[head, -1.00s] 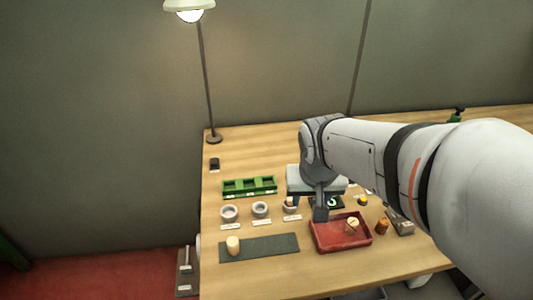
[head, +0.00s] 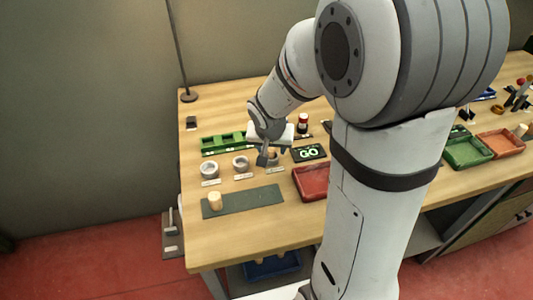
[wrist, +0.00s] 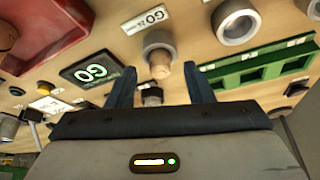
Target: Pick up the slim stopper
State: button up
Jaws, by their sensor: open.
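A slim cork stopper (wrist: 160,66) stands in a grey ring-shaped cup (wrist: 154,40), the one nearest the GO sign. In the head view this cup (head: 274,158) is partly hidden by my gripper (head: 264,156). In the wrist view my gripper (wrist: 159,78) is open, and the stopper shows in the gap between its two fingers, apart from both. A wider, pale stopper (head: 215,201) stands on the dark mat.
Two more grey cups (head: 209,170) (head: 241,164) stand left of the gripper, before a green rack (head: 222,142). A black GO sign (head: 309,152) and red tray (head: 309,184) are on the right. The dark mat (head: 250,200) is mostly bare.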

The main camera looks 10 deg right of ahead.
jog(key=shift+w+f, duration=0.25)
jog(key=shift+f, duration=0.4)
jog(key=shift+c, duration=0.4)
jog(key=shift+d, duration=0.1)
grip_shut()
